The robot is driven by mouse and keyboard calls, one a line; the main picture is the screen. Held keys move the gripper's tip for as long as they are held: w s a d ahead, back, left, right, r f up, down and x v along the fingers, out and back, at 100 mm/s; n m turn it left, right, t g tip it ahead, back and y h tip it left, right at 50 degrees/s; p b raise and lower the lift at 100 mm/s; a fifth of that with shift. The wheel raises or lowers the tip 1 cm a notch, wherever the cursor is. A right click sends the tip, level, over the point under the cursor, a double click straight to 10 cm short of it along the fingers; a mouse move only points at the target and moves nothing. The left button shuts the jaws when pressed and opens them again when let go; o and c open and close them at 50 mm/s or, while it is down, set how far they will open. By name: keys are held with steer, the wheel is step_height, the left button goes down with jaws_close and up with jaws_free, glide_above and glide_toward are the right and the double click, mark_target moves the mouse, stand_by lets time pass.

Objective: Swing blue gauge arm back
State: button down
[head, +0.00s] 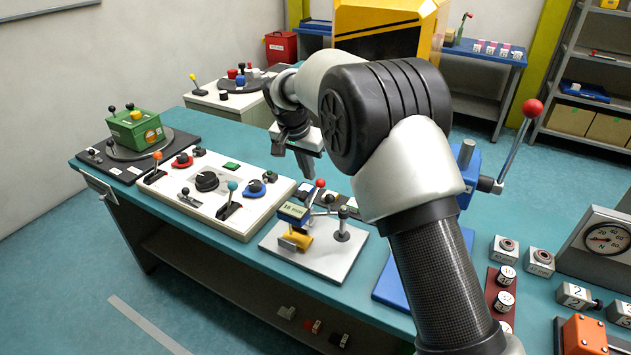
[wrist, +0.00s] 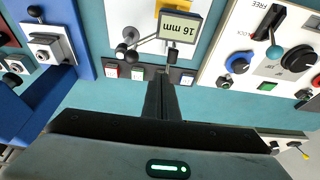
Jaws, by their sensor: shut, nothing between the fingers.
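The gauge stands on a white plate (head: 325,252) on the teal bench in the head view. Its dark blue display head (head: 293,212) sits above a yellow body (head: 296,238). In the wrist view the display (wrist: 180,27) reads 16 mm, upside down. A thin rod runs beside the head towards dark ball knobs (wrist: 130,34). My gripper (head: 306,172) is behind the gauge, above the bench's far side. In the wrist view my gripper (wrist: 168,72) is shut and empty, its tips close to the display's edge. I cannot tell whether they touch anything.
A white control panel (head: 222,187) with knobs and levers is left of the gauge. A small button strip (head: 330,202) lies behind it, near my fingers. A blue device (head: 467,170) with a red-ball lever (head: 532,108) stands to the right. My arm covers part of the bench.

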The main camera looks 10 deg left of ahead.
mark_target(309, 210)
step_height(309, 210, down, 9)
steer(key=p, duration=0.2)
steer(key=shift+s+r, duration=0.15)
steer(key=shift+s, duration=0.3)
steer(key=shift+s+a+b, duration=0.1)
steer(key=shift+s+b, duration=0.1)
steer(key=shift+b, duration=0.1)
steer(key=shift+s+d+n+y+b, duration=0.2)
steer(key=shift+s+n+b, duration=0.35)
steer(key=shift+n, duration=0.1)
steer(key=shift+s+d+n+y+b, duration=0.15)
steer(key=shift+s+n+y+b, duration=0.05)
steer(key=shift+s+n+b, duration=0.4)
steer(key=s+d+n+g+y+p, duration=0.1)
steer(key=s+d+n+y, duration=0.2)
steer(key=s+d+n, duration=0.3)
steer(key=shift+d+n, duration=0.6)
steer(key=shift+n, duration=1.55)
steer(key=shift+d, duration=0.1)
